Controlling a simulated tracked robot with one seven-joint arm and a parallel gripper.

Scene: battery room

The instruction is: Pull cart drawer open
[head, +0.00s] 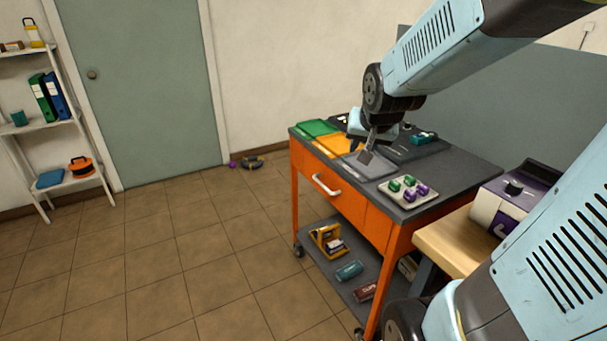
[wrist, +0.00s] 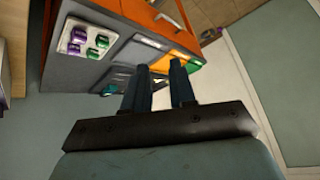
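The orange cart (head: 301,205) stands at centre right with a grey top. Its drawer front (head: 350,205) looks flush with the cart body and carries a pale bar handle (head: 326,185). The handle also shows near the top of the wrist view (wrist: 166,18). My gripper (head: 367,156) hangs over the cart top, behind and above the handle, and touches neither the handle nor the drawer as far as I can see. In the wrist view my gripper (wrist: 159,65) has its two dark fingers apart with nothing held between them.
A tray of green and purple pieces (head: 409,200), a grey mat (head: 381,169), an orange mat (head: 331,146) and a green mat (head: 315,128) lie on the cart top. The lower shelf holds a yellow caddy (head: 325,242). Tiled floor before the cart is clear.

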